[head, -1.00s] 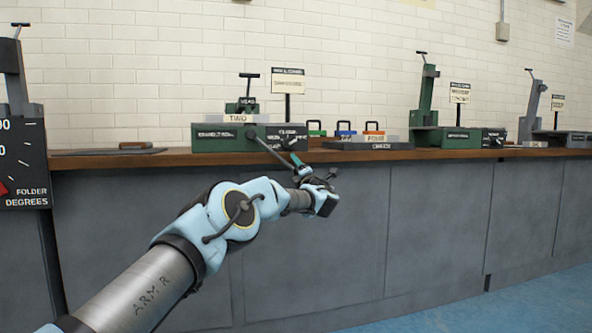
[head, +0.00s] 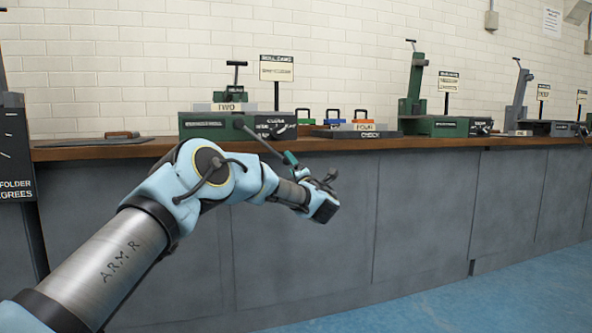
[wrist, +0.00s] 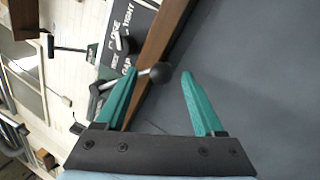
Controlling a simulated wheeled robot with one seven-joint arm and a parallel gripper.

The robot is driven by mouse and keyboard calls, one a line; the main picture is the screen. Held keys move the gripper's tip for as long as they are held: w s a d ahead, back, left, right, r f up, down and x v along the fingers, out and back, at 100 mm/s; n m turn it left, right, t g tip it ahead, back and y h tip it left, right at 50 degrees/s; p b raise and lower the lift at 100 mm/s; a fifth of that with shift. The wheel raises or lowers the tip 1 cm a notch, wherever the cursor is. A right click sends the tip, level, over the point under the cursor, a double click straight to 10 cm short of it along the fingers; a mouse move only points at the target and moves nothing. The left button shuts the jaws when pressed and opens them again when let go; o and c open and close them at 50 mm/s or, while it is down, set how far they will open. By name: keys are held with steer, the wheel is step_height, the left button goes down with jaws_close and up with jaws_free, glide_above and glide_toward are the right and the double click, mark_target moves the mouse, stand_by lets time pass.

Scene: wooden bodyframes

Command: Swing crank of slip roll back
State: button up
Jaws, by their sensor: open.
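The slip roll is a green machine (head: 205,126) with a "TWO" plate on the bench, left of centre in the head view. Its crank (head: 262,142) is a thin grey rod slanting down to the right, past the bench's front edge. In the wrist view the crank ends in a dark ball knob (wrist: 161,73). My gripper (wrist: 158,76) is open, its teal fingers on either side of the knob, with a clear gap to the right finger. I cannot tell whether the left finger touches the rod. In the head view my gripper (head: 289,158) is small and partly hidden by my wrist.
The wooden bench top (head: 85,151) has a grey front (head: 420,215) close behind my arm. Coloured-handled blocks (head: 335,120) stand right of the slip roll, then another green machine (head: 430,124). A dark board (head: 90,141) lies at left. Blue floor is free at lower right.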

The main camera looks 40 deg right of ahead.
steer(key=shift+v, duration=1.95)
